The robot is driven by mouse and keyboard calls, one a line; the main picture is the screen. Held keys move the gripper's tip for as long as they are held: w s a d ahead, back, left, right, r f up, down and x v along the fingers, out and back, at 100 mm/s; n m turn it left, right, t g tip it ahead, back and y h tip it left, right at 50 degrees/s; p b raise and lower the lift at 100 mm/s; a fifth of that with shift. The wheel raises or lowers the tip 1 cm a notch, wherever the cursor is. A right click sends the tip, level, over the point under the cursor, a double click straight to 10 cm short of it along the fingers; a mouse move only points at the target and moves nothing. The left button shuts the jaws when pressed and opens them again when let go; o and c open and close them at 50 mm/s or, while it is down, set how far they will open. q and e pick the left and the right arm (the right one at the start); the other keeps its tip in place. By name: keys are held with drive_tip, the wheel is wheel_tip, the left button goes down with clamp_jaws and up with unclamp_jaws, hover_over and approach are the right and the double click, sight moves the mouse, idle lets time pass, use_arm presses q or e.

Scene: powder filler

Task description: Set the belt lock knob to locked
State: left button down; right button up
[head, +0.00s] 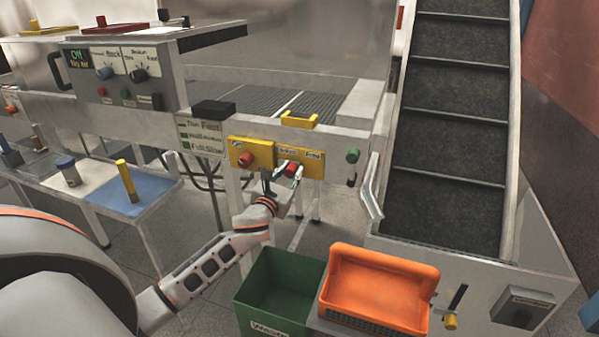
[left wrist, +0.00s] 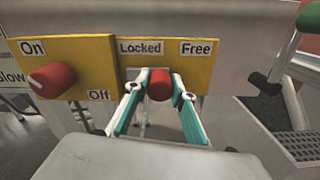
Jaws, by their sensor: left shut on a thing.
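The belt lock knob (left wrist: 159,84) is a red knob on a yellow plate, below the words Locked on the left and Free on the right. My left gripper (left wrist: 160,92) has a fingertip on each side of it and is shut on it. In the head view the same knob (head: 291,170) shows at the tip of my left gripper (head: 284,176). Which word the knob points to cannot be told. My right gripper is not in view.
Another red knob (left wrist: 51,80) with On and Off labels sits to the left on its yellow plate (left wrist: 85,55). A green knob (head: 353,156) is to the right. A green bin (head: 262,310) and an orange crate (head: 385,265) stand below. A dark inclined conveyor (head: 445,140) rises at the right.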

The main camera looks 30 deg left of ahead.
use_arm(q)
drive_tip(key=shift+s+a, duration=0.15)
drive_tip(key=shift+a, duration=0.55)
drive_tip(key=c, duration=1.7)
unclamp_jaws()
drive_tip(key=shift+s+a, duration=0.1)
drive_tip(key=shift+s+d, duration=0.2)
drive_tip(key=shift+s, duration=0.05)
drive_tip(key=v, duration=1.1)
drive_tip(key=shift+s, duration=0.2)
drive_tip(key=shift+f, duration=0.15)
